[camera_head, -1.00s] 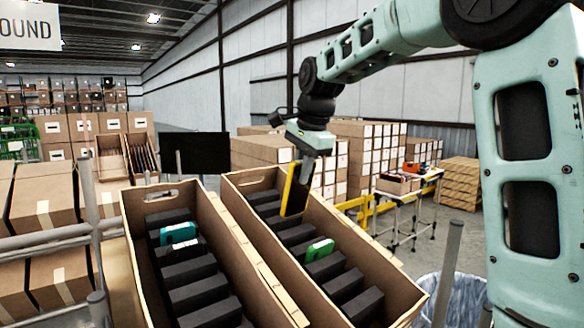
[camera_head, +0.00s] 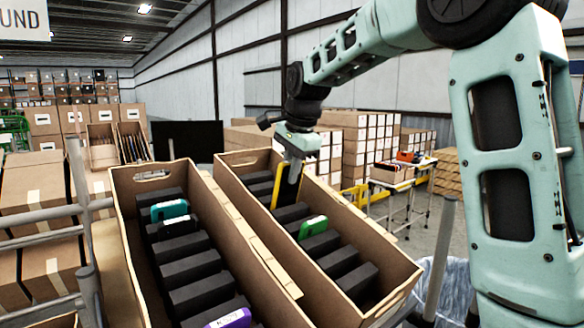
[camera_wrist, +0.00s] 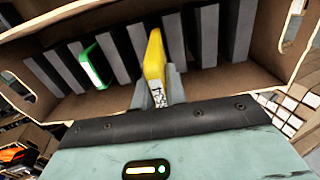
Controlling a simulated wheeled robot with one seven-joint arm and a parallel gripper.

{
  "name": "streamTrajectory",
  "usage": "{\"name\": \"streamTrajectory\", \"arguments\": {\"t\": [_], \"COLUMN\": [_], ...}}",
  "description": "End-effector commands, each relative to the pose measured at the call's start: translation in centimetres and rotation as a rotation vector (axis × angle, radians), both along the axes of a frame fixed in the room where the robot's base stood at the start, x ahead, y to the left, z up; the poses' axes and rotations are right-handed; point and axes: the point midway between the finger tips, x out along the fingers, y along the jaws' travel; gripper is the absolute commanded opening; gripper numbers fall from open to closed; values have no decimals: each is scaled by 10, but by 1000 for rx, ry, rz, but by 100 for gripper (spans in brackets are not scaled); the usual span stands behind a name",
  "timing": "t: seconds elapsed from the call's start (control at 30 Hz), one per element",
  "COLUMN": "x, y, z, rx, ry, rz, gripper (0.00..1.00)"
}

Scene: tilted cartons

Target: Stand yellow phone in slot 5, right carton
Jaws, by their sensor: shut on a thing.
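The yellow phone (camera_head: 279,186) is upright and slightly tilted in my gripper (camera_head: 292,178), at the right carton (camera_head: 262,240). In the head view its lower end is down among the black foam dividers, toward the far half; whether it touches the slot bottom is hidden. In the wrist view my gripper (camera_wrist: 158,88) is shut on the yellow phone (camera_wrist: 155,62), which stands between dark dividers. A green phone (camera_head: 313,227) stands in a nearer slot of the same carton, and also shows in the wrist view (camera_wrist: 95,66). Slot numbers cannot be read.
The left carton (camera_head: 128,245) stands beside it, holding a teal phone (camera_head: 169,211) and a purple phone (camera_head: 230,319). Grey rails (camera_head: 80,200) run at the left. A grey post (camera_head: 440,258) stands right of the right carton.

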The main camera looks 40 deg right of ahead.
Motion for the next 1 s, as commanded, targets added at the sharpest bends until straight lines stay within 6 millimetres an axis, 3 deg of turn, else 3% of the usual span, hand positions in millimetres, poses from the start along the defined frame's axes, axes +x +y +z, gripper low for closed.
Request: {"name": "streamTrajectory", "arguments": {"t": [1.0], "x": [20], "y": [1], "z": [-66], "rx": [0], "ry": [-1], "rz": [1], "gripper": [0]}}
